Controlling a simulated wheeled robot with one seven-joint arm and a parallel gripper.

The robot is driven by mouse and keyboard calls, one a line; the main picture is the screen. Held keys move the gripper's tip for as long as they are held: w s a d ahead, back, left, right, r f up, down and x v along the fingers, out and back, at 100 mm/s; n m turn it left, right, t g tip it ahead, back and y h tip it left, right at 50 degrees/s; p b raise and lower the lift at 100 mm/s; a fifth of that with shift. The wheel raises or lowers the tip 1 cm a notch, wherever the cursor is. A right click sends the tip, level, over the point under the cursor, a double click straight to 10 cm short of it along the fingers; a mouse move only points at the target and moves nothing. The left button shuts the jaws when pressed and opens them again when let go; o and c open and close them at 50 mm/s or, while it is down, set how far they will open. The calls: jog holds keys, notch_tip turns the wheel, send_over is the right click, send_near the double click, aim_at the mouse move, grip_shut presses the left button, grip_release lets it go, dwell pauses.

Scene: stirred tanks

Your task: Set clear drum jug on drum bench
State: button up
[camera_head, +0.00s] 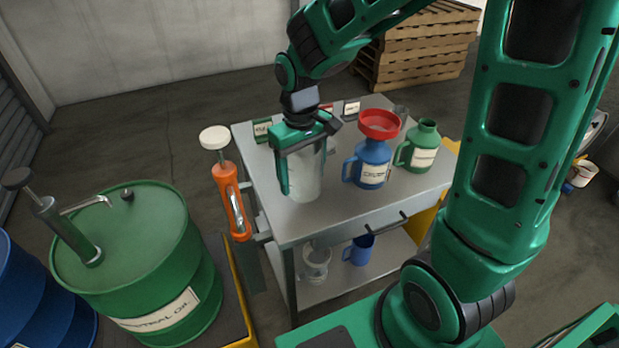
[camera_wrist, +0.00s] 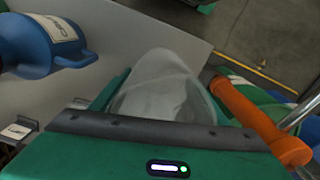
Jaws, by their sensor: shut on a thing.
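The clear drum jug (camera_head: 306,176) is a translucent, cloudy vessel at the left part of the drum bench (camera_head: 318,222), a grey metal bench. My gripper (camera_head: 303,168) is shut on the jug from above, with a finger along its left side. The jug looks upright, with its base at or just above the bench top; I cannot tell if it touches. In the wrist view the jug (camera_wrist: 162,92) sits between my fingers. Its upper part is partly hidden by my gripper.
A blue jug (camera_head: 371,165) with a red funnel (camera_head: 380,123) and a green jug (camera_head: 419,147) stand right of my gripper. An orange pump (camera_head: 233,197) hangs at the bench's left side. A green drum (camera_head: 140,260) stands at left. A lower shelf holds a clear vessel (camera_head: 316,262) and a blue jug (camera_head: 359,249).

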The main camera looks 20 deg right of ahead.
jog(key=w+d+f, duration=0.2)
jog(key=w+d, duration=0.1)
jog(key=shift+d+f, duration=0.15)
jog(key=shift+f, duration=0.2)
jog(key=shift+w+f, duration=0.1)
jog(key=shift+f, duration=1.9)
jog(key=shift+f, duration=0.1)
jog(key=o, duration=1.4)
jog(key=shift+c, duration=0.2)
notch_tip(320, 180, up, 12)
